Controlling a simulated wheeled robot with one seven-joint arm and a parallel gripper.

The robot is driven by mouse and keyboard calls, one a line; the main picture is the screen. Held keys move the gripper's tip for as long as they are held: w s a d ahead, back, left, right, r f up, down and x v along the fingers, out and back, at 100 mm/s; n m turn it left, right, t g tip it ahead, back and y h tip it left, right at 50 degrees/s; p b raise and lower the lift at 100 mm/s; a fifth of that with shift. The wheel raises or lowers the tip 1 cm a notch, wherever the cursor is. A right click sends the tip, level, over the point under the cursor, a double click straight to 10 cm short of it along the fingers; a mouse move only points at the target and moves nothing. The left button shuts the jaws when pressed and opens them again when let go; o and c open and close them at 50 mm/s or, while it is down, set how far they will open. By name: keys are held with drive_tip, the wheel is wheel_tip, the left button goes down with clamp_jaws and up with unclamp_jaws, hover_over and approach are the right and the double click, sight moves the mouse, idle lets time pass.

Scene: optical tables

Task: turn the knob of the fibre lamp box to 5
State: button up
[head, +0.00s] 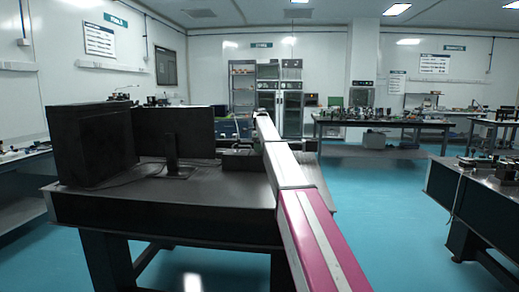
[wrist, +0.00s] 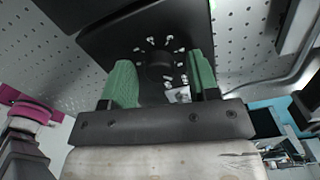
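The fibre lamp box (wrist: 105,28) is a dark box at the top of the wrist view. Its round black knob (wrist: 159,66) sits on the face towards me, ringed by small white marks. I cannot read the numbers or the knob's setting. My gripper (wrist: 160,62) has two green fingers, open, one on each side of the knob. A gap shows between the knob and each finger; I see no contact. In the head view a small dark box (head: 241,160) beside my arm may be the lamp box; my arm hides the gripper there.
The perforated optical table (wrist: 245,45) lies around the box in the wrist view. In the head view a monitor (head: 188,135) and a large black case (head: 92,145) stand on the dark table (head: 150,200), left of my arm.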

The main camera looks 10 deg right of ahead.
wheel_tip(320, 180, up, 11)
idle(0.7)
drive_tip(key=shift+f, duration=0.15)
